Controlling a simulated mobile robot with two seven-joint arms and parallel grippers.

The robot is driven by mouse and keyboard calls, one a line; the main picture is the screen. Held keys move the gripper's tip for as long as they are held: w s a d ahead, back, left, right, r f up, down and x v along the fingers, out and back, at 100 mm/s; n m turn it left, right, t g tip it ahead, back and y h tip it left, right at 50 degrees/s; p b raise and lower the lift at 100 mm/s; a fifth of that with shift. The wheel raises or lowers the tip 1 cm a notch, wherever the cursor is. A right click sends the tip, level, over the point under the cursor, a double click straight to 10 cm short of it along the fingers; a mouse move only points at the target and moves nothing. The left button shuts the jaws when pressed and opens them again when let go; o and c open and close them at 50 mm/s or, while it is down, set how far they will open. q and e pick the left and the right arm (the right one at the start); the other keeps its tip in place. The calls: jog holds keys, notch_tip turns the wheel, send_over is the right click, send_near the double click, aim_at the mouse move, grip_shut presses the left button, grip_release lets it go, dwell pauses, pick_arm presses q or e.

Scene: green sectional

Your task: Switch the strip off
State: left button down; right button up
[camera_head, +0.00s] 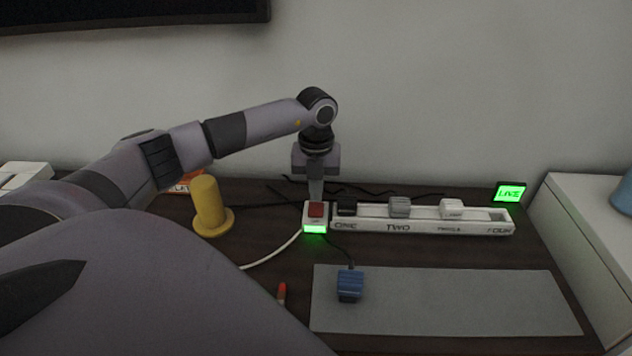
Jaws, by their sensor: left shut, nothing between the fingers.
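The white power strip (430,225) lies along the back of the dark desk, its sockets labelled ONE, TWO, a blurred third and FOUR. A black plug (346,205), a grey plug (400,206) and a white plug (451,208) sit at the first three; the fourth looks empty. At its left end is a red switch (316,210) with a lit green indicator (315,229) below it. My left gripper (316,196) points down, shut and empty, just behind or over the switch; I cannot tell whether it touches. My right gripper is not in view.
A blue plug (350,284) lies on a grey mat (450,305) in front. A yellow cylinder on a round base (207,207) stands left of the switch. A green LIVE sign (510,193) glows at the back right, beside a white cabinet (590,240). Cables run behind the strip.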

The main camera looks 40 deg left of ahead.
aim_at(316, 205)
pick_arm(q)
jog(key=shift+f+b, duration=0.6)
jog(key=shift+f, duration=0.45)
dwell(0.8)
jog(key=shift+s+r, duration=0.1)
notch_tip(316, 205, up, 7)
jog(key=p, duration=0.6)
dwell(0.7)
